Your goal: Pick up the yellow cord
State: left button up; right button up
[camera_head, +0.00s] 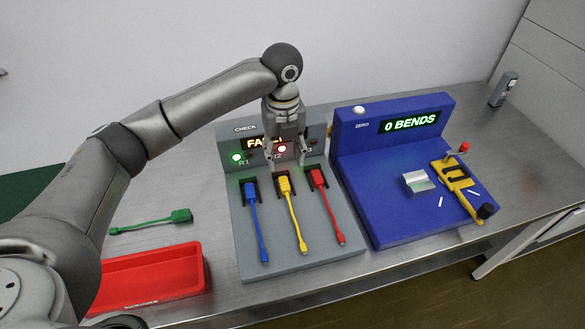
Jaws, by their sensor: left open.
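The yellow cord (293,213) lies on the grey check station (270,262), its plug end in the middle slot and its tail toward the front. A blue cord (256,222) lies to its left and a red cord (328,205) to its right, each with its plug in a slot. My left gripper (287,165) points down above the plug end of the yellow cord, in front of the station's upright panel. It is open and empty. It partly hides the panel's display and labels. My right gripper is not in view.
A green cord (150,222) lies on the metal table beside a red tray (150,277) at left. A blue bend tester (385,226) reading "0 BENDS", with a yellow clamp (456,185), stands close on the right. A small grey device (503,89) stands at the back right.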

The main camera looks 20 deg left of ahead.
aim_at(285, 186)
pick_arm(q)
jog(key=shift+f, duration=0.95)
jog(key=f, duration=0.1)
jog(key=s+f, duration=0.1)
jog(key=shift+f, duration=0.4)
jog(key=shift+w+f+p, duration=0.15)
jog(key=shift+f+p, duration=0.15)
jog(key=shift+p, duration=0.05)
notch_tip(285, 186, down, 4)
jog(key=shift+f+p, duration=0.2)
jog(key=shift+p, duration=0.3)
jog(key=shift+w+f, duration=0.1)
jog(key=shift+f, duration=0.15)
jog(key=c, duration=0.8)
grip_shut()
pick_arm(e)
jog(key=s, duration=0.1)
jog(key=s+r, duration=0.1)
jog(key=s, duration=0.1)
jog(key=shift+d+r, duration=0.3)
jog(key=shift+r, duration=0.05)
